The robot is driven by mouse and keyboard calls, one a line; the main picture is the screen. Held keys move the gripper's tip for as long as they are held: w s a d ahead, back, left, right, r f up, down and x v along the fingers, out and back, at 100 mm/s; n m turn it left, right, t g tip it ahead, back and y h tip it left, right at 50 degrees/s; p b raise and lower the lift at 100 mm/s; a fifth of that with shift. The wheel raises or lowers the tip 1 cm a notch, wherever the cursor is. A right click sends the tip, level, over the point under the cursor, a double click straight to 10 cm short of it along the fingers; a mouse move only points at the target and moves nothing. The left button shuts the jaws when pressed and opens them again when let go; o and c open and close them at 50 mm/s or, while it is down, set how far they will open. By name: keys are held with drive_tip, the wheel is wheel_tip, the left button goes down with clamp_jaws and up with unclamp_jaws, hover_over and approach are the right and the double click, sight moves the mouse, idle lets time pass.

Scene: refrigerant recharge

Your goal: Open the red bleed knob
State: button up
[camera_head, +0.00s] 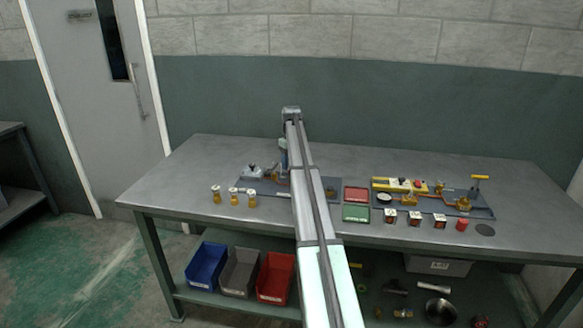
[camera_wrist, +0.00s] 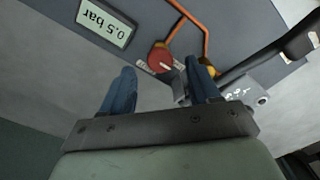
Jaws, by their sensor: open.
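The red bleed knob (camera_wrist: 161,58) is a round red knob with a white pointer line, seen in the wrist view just past my fingertips. My gripper (camera_wrist: 163,80) has its two blue-grey fingers apart, one on each side of the knob's line, with nothing between them. The knob lies a little beyond the tips, and I cannot tell the exact gap. In the head view my arm reaches over the left part of the bench, and it hides the knob and most of the gripper.
An orange pipe (camera_wrist: 200,22) runs beside the knob, with a brass fitting by the right finger. A display (camera_wrist: 104,22) reads 0.5 bar. In the head view, brass fittings (camera_head: 233,195) stand left of my arm, and red and green trays (camera_head: 356,213) lie right of it on the bench (camera_head: 180,180).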

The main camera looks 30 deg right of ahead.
wheel_tip(320, 180, up, 11)
idle(0.4)
idle(0.4)
